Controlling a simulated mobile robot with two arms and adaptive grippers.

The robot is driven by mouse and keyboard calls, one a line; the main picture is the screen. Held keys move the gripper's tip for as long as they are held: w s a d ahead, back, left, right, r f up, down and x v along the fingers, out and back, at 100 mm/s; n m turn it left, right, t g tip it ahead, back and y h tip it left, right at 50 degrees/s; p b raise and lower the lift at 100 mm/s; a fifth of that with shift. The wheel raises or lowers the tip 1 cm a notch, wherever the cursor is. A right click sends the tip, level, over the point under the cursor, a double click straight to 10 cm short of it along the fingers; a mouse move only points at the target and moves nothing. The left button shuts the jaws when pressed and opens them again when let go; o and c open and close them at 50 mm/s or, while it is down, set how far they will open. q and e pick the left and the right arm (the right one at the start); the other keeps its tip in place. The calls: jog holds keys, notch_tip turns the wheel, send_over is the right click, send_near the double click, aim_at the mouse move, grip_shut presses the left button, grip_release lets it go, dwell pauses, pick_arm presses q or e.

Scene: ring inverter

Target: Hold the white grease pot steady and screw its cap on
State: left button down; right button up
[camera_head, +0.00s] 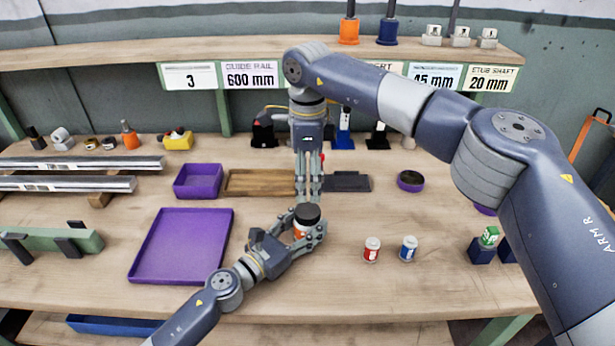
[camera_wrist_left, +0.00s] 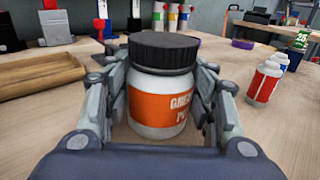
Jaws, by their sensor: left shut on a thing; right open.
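The white grease pot (camera_head: 300,232) with its orange label stands upright on the bench, partly hidden by my left gripper (camera_head: 306,229). That gripper is shut around the pot's body from both sides. In the left wrist view the pot (camera_wrist_left: 160,105) sits between the fingers. The black ribbed cap (camera_head: 307,214) is on top of the pot, and in the left wrist view it (camera_wrist_left: 165,48) looks level; I cannot tell how tight it is. My right gripper (camera_head: 309,198) is open and empty, pointing down just above and behind the cap in the head view.
A red-labelled bottle (camera_head: 372,250) and a blue-labelled one (camera_head: 408,249) stand to the right. A large purple tray (camera_head: 150,240) lies to the left, with a smaller purple bin (camera_head: 197,181) and a wooden tray (camera_head: 258,183) behind. The front bench middle is clear.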

aim_at(307, 210)
jog(key=shift+f, duration=0.1)
jog(key=shift+f, duration=3.95)
jog(key=c, duration=1.1)
jog(key=m, duration=0.5)
jog(key=o, duration=1.1)
pick_arm(q)
jog(key=shift+f, duration=0.1)
pick_arm(e)
jog(key=shift+o, duration=0.2)
